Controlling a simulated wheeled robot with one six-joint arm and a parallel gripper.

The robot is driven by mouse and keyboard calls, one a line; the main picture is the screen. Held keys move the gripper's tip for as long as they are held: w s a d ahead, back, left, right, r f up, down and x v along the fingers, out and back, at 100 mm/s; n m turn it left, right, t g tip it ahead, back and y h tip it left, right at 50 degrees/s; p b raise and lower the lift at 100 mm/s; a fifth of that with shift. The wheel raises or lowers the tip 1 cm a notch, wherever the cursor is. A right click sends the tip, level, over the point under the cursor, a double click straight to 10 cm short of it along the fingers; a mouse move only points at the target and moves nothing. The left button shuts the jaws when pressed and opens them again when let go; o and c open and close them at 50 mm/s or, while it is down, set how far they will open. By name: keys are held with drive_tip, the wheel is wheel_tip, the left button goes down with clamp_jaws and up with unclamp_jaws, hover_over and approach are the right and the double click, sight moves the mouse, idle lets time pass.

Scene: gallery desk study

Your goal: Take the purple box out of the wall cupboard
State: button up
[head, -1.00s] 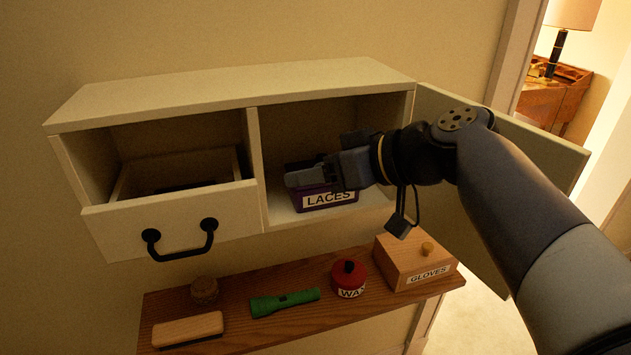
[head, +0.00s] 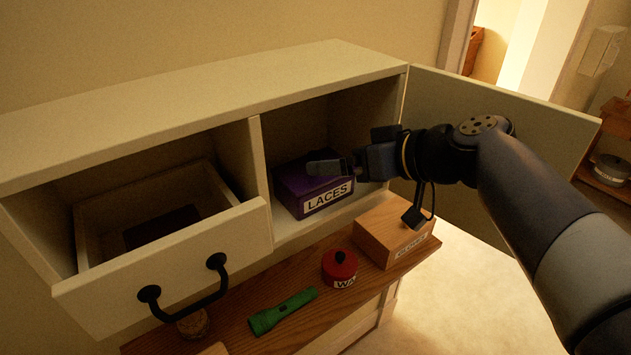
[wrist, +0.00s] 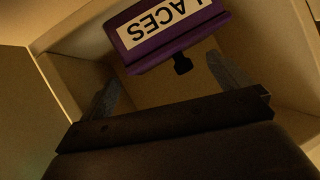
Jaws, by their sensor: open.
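The purple box (head: 290,186), labelled LACES, sits in the open right compartment of the wall cupboard (head: 225,97). In the wrist view the box (wrist: 190,40) is at the top with its label upside down, and a small dark knob (wrist: 181,64) stands out from it. My gripper (head: 335,167) is open and empty at the compartment mouth, overlapping the upper right of the box in the head view. In the wrist view the two fingers of my gripper (wrist: 167,86) are spread wide, with the knob between their lines. I see no contact with the box.
The cupboard door (head: 540,125) is swung open to the right, behind my arm. The left drawer (head: 170,268) is pulled out.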

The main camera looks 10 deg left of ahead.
drive_tip(key=shift+x, duration=1.4)
drive_tip(key=shift+c, duration=0.5)
drive_tip(key=shift+f, duration=0.1)
drive_tip(key=c, duration=1.5)
